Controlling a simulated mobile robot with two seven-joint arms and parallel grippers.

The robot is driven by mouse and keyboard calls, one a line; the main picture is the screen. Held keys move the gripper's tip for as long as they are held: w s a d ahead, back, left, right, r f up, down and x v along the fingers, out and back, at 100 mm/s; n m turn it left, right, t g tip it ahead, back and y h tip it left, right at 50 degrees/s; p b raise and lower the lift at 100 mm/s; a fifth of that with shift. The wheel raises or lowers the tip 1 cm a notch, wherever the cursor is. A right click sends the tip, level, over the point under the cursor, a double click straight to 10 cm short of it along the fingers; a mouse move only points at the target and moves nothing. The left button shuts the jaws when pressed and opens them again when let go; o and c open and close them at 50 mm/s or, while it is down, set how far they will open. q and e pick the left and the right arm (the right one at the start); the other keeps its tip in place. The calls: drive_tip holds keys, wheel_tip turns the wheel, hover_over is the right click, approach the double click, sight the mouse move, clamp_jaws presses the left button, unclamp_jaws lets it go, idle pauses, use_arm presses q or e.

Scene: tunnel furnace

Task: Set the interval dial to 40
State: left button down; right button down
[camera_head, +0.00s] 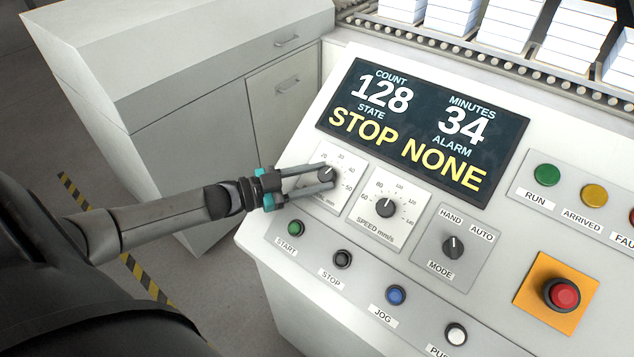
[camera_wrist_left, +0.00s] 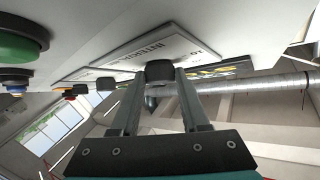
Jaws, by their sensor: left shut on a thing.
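The interval dial (camera_head: 326,174) is a small dark knob on a white scale plate, at the left of the control panel below the display. The visible scale marks include 20, 30, 40 and 50. My left gripper (camera_head: 328,179) is shut on the dial knob, one finger on each side. In the left wrist view the dark knob (camera_wrist_left: 160,71) sits between the two fingertips (camera_wrist_left: 160,77), against the plate. The fingers partly hide the dial's pointer and label. The display (camera_head: 423,130) reads count 128, minutes 34, state STOP, alarm NONE. My right gripper is not in view.
The speed dial (camera_head: 387,206) is just right of the interval dial, and the mode switch (camera_head: 453,246) is further right. Start (camera_head: 296,228), stop (camera_head: 342,259) and jog (camera_head: 396,295) buttons line the front edge. A red emergency button (camera_head: 562,294) is at right.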

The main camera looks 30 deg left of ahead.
use_arm(q)
drive_tip(key=m+g+b, duration=0.1)
drive_tip(key=m+g+h+b, duration=0.1)
drive_tip(key=m, duration=0.1)
drive_tip(key=m+g+h+b, duration=0.1)
drive_tip(key=shift+w+a+m+g, duration=0.25)
drive_tip(key=shift+a+m+g, duration=0.05)
drive_tip(key=shift+r+m+g+h+b, duration=0.2)
drive_tip(key=shift+m+g+h+b, duration=0.1)
drive_tip(key=shift+m+g+b, duration=0.35)
drive_tip(key=shift+m, duration=0.35)
drive_tip(key=shift+c, duration=2)
unclamp_jaws()
drive_tip(key=v, duration=1.5)
drive_tip(key=shift+a+p, duration=0.2)
drive_tip(key=shift+p, duration=0.15)
drive_tip(key=shift+w+r, duration=0.1)
drive_tip(key=shift+w, duration=0.05)
